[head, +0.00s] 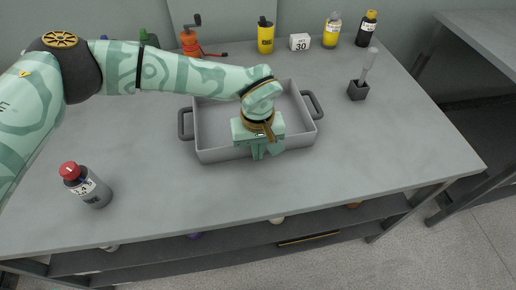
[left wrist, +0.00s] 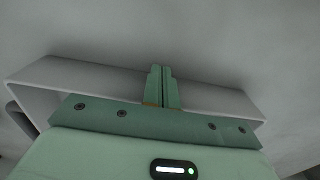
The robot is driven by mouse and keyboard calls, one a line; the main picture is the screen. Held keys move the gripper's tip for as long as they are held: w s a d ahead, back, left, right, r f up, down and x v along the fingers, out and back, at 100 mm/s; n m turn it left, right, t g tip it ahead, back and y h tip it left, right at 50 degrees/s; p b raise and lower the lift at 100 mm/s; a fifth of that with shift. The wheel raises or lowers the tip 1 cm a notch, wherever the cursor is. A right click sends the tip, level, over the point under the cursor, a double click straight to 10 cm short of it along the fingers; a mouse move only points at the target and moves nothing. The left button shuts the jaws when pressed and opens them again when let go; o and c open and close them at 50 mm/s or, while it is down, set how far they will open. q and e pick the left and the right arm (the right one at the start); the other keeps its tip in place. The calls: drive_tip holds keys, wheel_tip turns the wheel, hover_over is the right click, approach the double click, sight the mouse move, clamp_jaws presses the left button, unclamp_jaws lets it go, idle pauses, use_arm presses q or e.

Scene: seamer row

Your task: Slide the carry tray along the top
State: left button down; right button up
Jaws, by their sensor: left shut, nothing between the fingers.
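The grey carry tray (head: 214,154) stands on the table's top near the middle in the head view, with a dark handle at its left and right ends. My left gripper (head: 262,155) is over the tray's front side, its shut fingers pointing down by the front wall, with nothing between them. The left wrist view shows the closed fingers (left wrist: 163,88) and a pale wall of the tray (left wrist: 80,76) behind them. I cannot tell whether the fingers touch the wall. My gripper and forearm hide part of the tray's inside. My right gripper is not in view.
On the grey table (head: 150,180), a red-capped bottle (head: 88,186) stands at front left. A dark block with a pale upright piece (head: 358,90) stands right. Along the back are a yellow container (head: 265,36), a calendar block (head: 299,42) and bottles (head: 332,30).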

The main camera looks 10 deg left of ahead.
use_arm(q)
drive_tip(key=shift+w, duration=0.1)
